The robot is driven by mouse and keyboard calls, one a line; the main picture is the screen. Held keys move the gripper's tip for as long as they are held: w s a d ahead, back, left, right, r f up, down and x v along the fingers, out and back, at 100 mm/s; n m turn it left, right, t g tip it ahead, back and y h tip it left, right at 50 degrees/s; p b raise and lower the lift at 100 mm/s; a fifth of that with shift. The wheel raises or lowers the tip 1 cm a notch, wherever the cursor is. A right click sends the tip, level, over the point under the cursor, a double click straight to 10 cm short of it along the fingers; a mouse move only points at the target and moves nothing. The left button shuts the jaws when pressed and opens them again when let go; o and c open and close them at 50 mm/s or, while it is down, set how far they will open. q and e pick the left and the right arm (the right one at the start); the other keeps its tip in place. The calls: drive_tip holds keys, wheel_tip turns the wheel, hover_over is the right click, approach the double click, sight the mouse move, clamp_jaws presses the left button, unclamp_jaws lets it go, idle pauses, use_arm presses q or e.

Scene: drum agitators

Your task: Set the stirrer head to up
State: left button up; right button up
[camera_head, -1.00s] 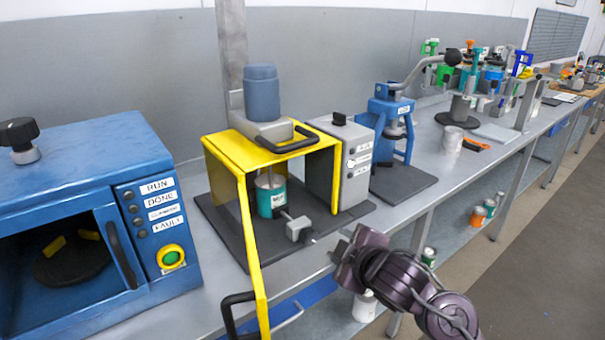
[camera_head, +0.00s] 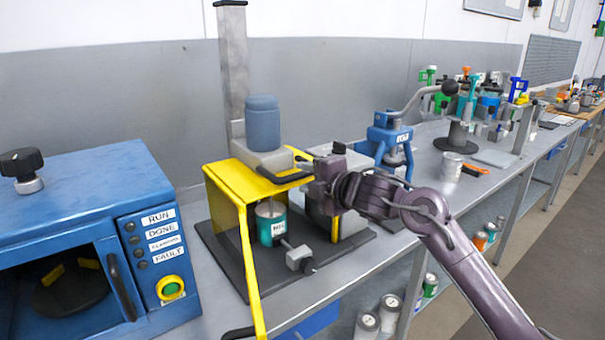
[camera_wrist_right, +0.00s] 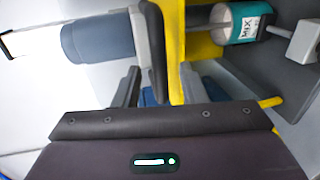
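The stirrer head (camera_head: 263,128), a blue motor on a grey block, sits low on its grey column (camera_head: 233,70), just above the yellow guard (camera_head: 228,185). Its shaft reaches down into the teal-labelled can (camera_head: 272,228). The motor (camera_wrist_right: 98,40) and the head's black bar handle (camera_wrist_right: 154,50) show in the right wrist view. My right gripper (camera_head: 312,166) is at the handle's right side. In the wrist view the two fingers of my right gripper (camera_wrist_right: 160,88) are apart, with the handle between or just beyond their tips; contact is unclear. My left gripper is not in view.
A grey control box (camera_head: 325,225) stands behind my right gripper. A blue lever press (camera_head: 388,145) is to its right. A blue oven-like machine (camera_head: 80,220) stands at left. The yellow guard door hangs open toward the front. A clamp (camera_head: 299,258) sits beside the can.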

drive_tip(key=shift+x, duration=0.95)
drive_tip(key=shift+c, duration=0.4)
clamp_jaws()
